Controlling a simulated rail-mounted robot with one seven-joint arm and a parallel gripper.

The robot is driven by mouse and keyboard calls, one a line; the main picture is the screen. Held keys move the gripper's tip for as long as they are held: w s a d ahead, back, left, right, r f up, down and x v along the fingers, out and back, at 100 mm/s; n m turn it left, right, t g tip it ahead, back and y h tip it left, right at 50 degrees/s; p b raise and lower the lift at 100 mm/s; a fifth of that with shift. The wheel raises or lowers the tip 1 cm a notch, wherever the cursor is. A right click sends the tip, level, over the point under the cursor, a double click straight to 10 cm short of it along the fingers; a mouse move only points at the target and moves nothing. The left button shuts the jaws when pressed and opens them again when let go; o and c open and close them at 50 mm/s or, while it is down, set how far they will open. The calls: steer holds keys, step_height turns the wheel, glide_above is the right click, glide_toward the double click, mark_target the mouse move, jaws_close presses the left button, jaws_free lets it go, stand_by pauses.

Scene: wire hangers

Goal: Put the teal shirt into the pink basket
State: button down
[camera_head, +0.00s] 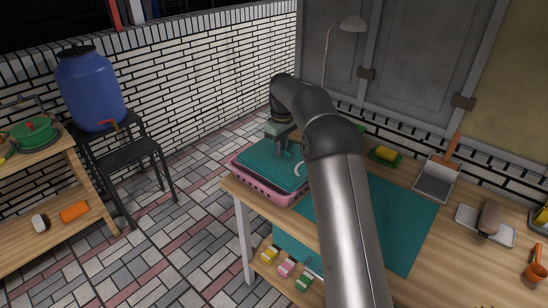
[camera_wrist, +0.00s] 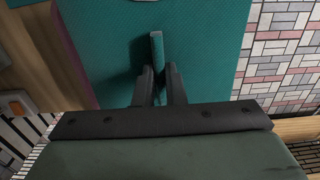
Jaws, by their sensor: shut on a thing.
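The teal shirt (camera_head: 262,158) lies flat, folded over the top of the pink basket (camera_head: 264,189) at the table's left corner. It covers most of the basket's opening, so the inside is hidden. My gripper (camera_head: 284,151) is low over the shirt. In the wrist view my gripper (camera_wrist: 158,88) is shut on a raised fold of the teal shirt (camera_wrist: 120,60), with cloth filling most of that view. A small white curved piece (camera_head: 298,169) shows at the shirt's right side.
A teal sheet (camera_head: 405,222) covers the table's middle, partly behind my arm. A yellow sponge (camera_head: 385,154), dustpan (camera_head: 436,183) and brush on a tray (camera_head: 490,219) are to the right.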

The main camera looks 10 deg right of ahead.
steer(key=w+f+p, duration=0.2)
steer(key=w, duration=0.1)
steer(key=w+f+p, duration=0.1)
steer(key=w+f, duration=0.2)
steer(key=shift+w+a+f+p, duration=0.1)
steer(key=shift+w+a+p, duration=0.05)
steer(key=shift+p, duration=0.2)
steer(key=shift+w+f+p, duration=0.45)
steer(key=shift+f+p, duration=0.25)
steer(key=shift+f+p, duration=0.1)
steer(key=shift+p, duration=0.2)
step_height(320, 180, down, 3)
steer(key=shift+w+f, duration=0.1)
steer(key=shift+f, duration=0.1)
steer(key=shift+f+b, duration=0.35)
steer(key=shift+f, duration=0.15)
steer(key=c, duration=1.5)
jaws_free()
